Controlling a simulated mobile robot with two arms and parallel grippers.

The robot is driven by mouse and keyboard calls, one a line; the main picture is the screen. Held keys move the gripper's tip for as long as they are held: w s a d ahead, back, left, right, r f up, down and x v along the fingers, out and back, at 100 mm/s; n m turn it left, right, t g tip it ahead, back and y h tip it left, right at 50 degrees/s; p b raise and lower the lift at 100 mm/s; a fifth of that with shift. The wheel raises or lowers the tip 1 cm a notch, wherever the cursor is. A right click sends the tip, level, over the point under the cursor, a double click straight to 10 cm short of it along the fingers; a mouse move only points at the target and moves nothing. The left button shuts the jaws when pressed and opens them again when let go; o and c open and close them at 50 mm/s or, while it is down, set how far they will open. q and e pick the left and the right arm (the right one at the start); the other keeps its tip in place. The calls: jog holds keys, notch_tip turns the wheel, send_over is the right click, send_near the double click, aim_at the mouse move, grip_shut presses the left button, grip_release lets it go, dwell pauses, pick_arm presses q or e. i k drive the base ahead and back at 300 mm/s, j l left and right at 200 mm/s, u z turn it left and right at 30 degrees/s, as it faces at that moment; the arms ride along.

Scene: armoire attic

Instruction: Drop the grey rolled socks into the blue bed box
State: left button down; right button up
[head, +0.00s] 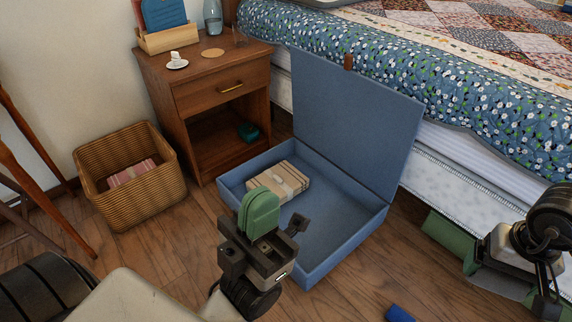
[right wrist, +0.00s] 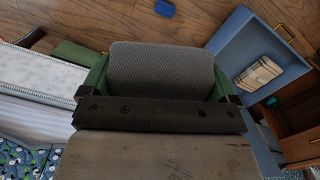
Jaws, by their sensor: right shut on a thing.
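The grey rolled socks (right wrist: 162,70) show in the right wrist view as a grey ribbed roll. My right gripper (right wrist: 165,85) is shut on them, with a green finger on each side. In the head view my right gripper (head: 488,280) is at the right, beside the bed and apart from the box. The blue bed box (head: 345,228) stands open on the floor in the middle, its lid (head: 350,120) raised against the bed. The box also shows in the right wrist view (right wrist: 237,38). My left gripper (head: 262,215) is in front of the box, green pads together, apparently empty.
A tied beige bundle (head: 280,182) lies in the box's left part; the rest of its floor is bare. A wooden nightstand (head: 215,100) and wicker basket (head: 135,195) stand left. A green item (head: 445,232) lies by the bed, and a blue item (head: 399,313) on the floor.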

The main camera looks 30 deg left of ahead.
aim_at(303, 210)
jog(key=i+j, duration=0.15)
jog(key=j, duration=0.2)
jog(key=i+j, duration=0.1)
jog(key=j, duration=0.3)
jog(key=i+j, duration=0.15)
jog(key=j, duration=0.2)
jog(key=i+j+u, duration=0.1)
jog(key=j, duration=0.3)
jog(key=i+j, duration=0.2)
jog(key=j, duration=0.15)
jog(key=i+j, duration=0.15)
jog(key=j, duration=0.2)
jog(key=i+j, duration=0.15)
jog(key=j, duration=0.2)
